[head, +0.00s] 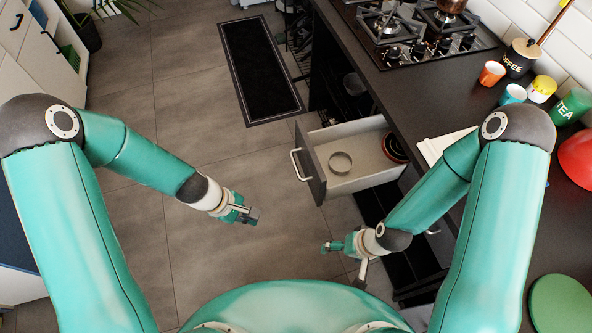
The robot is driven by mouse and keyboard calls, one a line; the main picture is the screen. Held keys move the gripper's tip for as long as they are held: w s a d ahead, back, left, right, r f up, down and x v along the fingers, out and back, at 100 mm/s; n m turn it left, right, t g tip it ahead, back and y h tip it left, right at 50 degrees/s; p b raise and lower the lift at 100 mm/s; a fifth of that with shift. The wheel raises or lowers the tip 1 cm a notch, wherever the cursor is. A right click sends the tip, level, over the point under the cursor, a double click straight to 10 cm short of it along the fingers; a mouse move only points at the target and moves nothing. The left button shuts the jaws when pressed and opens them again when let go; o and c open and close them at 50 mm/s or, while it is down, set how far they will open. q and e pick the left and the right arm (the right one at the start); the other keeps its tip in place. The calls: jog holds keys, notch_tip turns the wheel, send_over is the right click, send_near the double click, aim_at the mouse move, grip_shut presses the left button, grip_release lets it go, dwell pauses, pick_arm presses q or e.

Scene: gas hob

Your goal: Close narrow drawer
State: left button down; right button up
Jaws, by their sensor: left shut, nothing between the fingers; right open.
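The drawer (349,184) is pulled out from the counter front on the right. Its dark front panel (313,176) has a pale bar handle (297,165) facing left. A round ring-shaped item and a dark red round item lie inside it. My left gripper (250,215) is shut and empty, over the floor to the left of and below the drawer front, apart from it. My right gripper (338,247) is open and empty, below the drawer in the picture, apart from it. My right arm hides part of the counter front there.
The dark counter (440,85) carries a gas hob (410,30), cups (491,73), a coffee jar (520,58), a green tea tin (572,106) and a white board or tray (440,145). A dark mat (261,68) lies on the floor. The floor left of the drawer is clear.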

pick_arm(q)
jog(key=w+d+r+n+t+h, duration=0.3)
jog(key=w+r+n+h, duration=0.1)
jog(key=w+r+n, duration=0.45)
jog(key=b, duration=0.2)
send_near(311, 172)
jog(key=shift+x, duration=3.15)
jog(key=shift+w+a+f, duration=0.1)
jog(key=shift+a, duration=0.05)
